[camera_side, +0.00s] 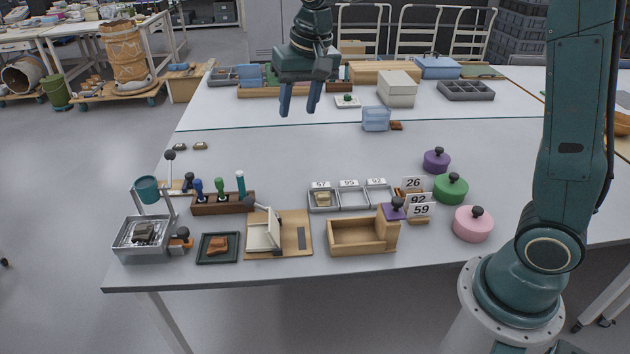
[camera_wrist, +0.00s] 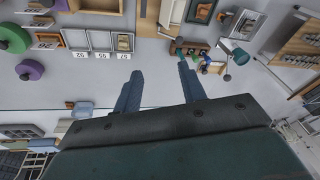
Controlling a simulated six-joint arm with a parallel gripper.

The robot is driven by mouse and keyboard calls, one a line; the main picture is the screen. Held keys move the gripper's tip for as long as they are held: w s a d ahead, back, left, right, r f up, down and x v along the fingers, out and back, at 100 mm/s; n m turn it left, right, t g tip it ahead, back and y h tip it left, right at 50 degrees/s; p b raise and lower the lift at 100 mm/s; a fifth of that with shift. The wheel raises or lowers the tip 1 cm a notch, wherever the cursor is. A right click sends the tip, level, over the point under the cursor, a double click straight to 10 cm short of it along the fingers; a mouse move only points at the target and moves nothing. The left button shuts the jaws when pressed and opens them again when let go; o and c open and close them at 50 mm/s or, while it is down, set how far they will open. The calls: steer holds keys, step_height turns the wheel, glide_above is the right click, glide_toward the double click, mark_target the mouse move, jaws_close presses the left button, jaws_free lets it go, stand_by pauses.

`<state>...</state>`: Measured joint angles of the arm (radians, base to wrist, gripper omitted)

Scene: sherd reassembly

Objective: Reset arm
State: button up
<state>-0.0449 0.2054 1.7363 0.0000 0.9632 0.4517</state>
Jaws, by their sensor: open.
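My gripper (camera_side: 299,104) is open and empty. It hangs in the air above the far half of the white table (camera_side: 270,160), fingers pointing down, well clear of everything. In the wrist view my gripper (camera_wrist: 160,85) shows its two blue fingers apart, with bare table between them. A brown sherd (camera_side: 218,244) lies in a dark green tray at the front left. A grey-brown sherd (camera_side: 144,231) sits in the metal tray under the lamp-like stand. A tan sherd (camera_side: 323,199) lies in the compartment marked 57; the compartments marked 95 and 92 look empty.
Round lidded pots in purple (camera_side: 436,160), green (camera_side: 451,187) and pink (camera_side: 472,223) stand at the right. A wooden box (camera_side: 358,237), a hinged press board (camera_side: 280,233) and a tool rack (camera_side: 222,204) line the front. A blue container (camera_side: 376,119) stands farther back. The table's middle is clear.

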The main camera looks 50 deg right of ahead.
steer(key=s+d+n+t, duration=0.1)
steer(key=s+n, duration=0.1)
steer(key=s, duration=1.1)
steer(key=s+d+r+n+t, duration=0.1)
steer(key=s+n, duration=0.1)
steer(key=s, duration=1.2)
steer(key=shift+s+n+t, duration=0.2)
steer(key=shift+n+t, duration=0.1)
steer(key=shift+t, duration=0.1)
steer(key=shift+r, duration=0.1)
